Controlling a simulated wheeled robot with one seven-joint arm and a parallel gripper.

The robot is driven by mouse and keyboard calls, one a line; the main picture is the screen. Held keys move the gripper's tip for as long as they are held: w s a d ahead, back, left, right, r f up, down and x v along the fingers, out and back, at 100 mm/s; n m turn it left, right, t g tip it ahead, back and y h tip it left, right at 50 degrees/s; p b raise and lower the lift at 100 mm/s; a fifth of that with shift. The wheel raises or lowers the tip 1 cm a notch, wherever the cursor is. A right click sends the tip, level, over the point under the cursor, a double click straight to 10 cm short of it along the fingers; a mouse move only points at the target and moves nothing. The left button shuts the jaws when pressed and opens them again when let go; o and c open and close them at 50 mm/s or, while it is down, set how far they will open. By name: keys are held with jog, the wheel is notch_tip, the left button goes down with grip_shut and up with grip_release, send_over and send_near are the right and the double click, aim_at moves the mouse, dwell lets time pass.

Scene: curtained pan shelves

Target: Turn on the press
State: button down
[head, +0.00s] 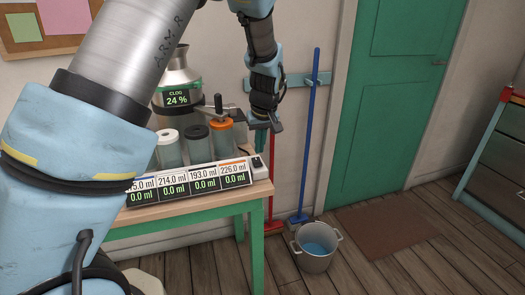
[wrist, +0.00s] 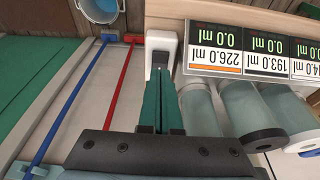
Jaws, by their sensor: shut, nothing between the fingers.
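The press (head: 178,78) is a metal vessel with a display reading CLOG 24 %, at the back of the table in the head view, partly hidden by my arm. A small white switch box (head: 258,165) with a dark part on it sits at the table's right end, beside the readouts. The switch box also shows in the wrist view (wrist: 154,42). My gripper (head: 266,128) is shut and empty, above the switch box in the head view. In the wrist view its teal fingers (wrist: 162,78) point at the dark part; I cannot tell whether they touch it.
Several capped jars, one orange-capped (head: 222,136), stand behind a row of readouts (head: 190,182) showing 0.0 ml. A black-handled lever (head: 219,104) rises above them. A blue-handled broom (head: 311,130) and a bucket (head: 315,258) stand right of the table.

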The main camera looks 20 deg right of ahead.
jog(key=b+v, duration=0.1)
jog(key=v, duration=0.8)
jog(key=shift+s, duration=0.2)
